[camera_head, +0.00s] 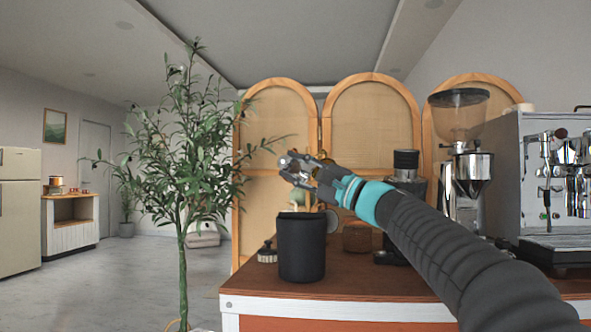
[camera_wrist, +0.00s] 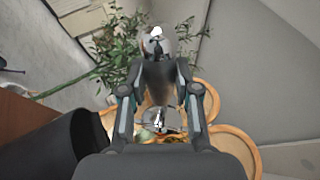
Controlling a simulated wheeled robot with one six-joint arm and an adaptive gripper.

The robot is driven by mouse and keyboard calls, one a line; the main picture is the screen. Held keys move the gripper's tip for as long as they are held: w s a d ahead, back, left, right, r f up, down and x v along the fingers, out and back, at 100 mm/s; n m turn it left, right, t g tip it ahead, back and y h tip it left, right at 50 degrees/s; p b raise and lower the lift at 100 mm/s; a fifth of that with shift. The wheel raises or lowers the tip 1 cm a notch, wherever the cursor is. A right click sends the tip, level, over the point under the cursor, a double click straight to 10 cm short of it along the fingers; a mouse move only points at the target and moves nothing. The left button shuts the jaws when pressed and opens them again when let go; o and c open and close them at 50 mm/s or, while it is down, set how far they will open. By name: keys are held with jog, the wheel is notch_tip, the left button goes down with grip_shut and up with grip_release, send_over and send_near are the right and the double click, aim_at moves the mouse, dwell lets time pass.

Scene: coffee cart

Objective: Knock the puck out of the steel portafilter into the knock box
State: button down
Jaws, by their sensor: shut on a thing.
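My gripper (camera_head: 312,176) is raised above the counter, just above and slightly right of the black knock box (camera_head: 302,250). In the wrist view my gripper (camera_wrist: 160,88) is shut on the dark handle of the portafilter (camera_wrist: 157,46), whose steel head points away from my wrist. In the head view only small shiny parts show at the gripper's tip, so I cannot tell which way the basket faces or whether the puck is in it. The knock box stands upright on the counter; a large black form at the lower left of the wrist view seems to be it.
The wooden counter (camera_head: 345,286) holds a small dark tamper-like item (camera_head: 267,252) left of the knock box. A grinder (camera_head: 461,150) and an espresso machine (camera_head: 548,185) stand at the right. A potted tree (camera_head: 180,165) stands left of the counter. Arched screens (camera_head: 372,110) stand behind.

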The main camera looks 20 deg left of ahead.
notch_tip(320, 180, down, 6)
jog(key=r+b, duration=0.1)
jog(key=b, duration=0.5)
notch_tip(320, 180, up, 6)
jog(key=p, duration=0.5)
jog(key=shift+f, duration=0.25)
jog(key=shift+p, duration=0.3)
